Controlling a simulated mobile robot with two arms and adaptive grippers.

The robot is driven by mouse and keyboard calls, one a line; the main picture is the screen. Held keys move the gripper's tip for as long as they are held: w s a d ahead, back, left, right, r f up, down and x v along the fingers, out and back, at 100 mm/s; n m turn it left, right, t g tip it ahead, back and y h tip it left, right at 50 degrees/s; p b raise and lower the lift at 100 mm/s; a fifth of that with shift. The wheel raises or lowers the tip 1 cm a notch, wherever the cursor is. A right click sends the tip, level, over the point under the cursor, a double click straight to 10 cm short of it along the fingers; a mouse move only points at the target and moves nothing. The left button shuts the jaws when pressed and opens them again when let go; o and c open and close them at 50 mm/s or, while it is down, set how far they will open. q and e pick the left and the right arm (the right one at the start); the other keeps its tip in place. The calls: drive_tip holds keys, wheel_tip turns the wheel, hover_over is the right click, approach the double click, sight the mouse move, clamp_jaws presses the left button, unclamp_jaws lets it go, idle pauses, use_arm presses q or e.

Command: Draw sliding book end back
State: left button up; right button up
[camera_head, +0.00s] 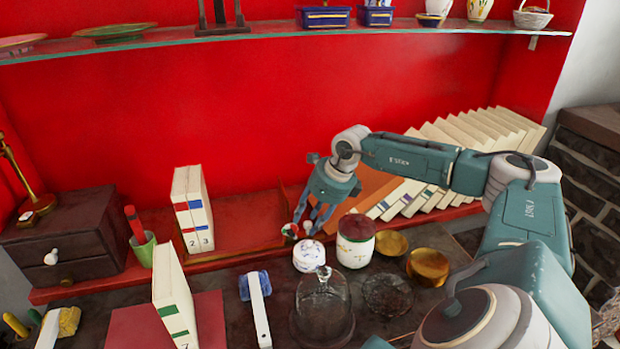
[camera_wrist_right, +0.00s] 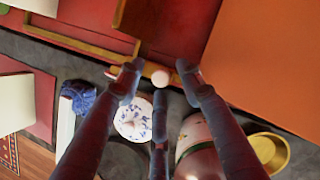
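The sliding book end appears to be the brown upright panel (camera_head: 287,205) on the long red book rack (camera_head: 238,232), partly hidden by my right gripper (camera_head: 309,224). The panel also shows at the top of the right wrist view (camera_wrist_right: 165,22). A small pale round knob (camera_wrist_right: 160,78) sits at the rack's front edge. My right gripper (camera_wrist_right: 158,72) points down, its fingers spread on both sides of the knob with gaps showing. Contact cannot be told. An orange panel (camera_head: 370,188) leans just right of the gripper, beside several tilted cream books (camera_head: 440,165). My left gripper is out of view.
Two upright books (camera_head: 192,208) stand at the rack's left. In front of the rack are a white patterned pot (camera_head: 308,256), a red-lidded jar (camera_head: 355,243), a glass dome (camera_head: 323,308) and brass bowls (camera_head: 427,267). A glass shelf (camera_head: 270,29) runs above.

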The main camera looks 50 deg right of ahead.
drive_tip(key=v, duration=1.2)
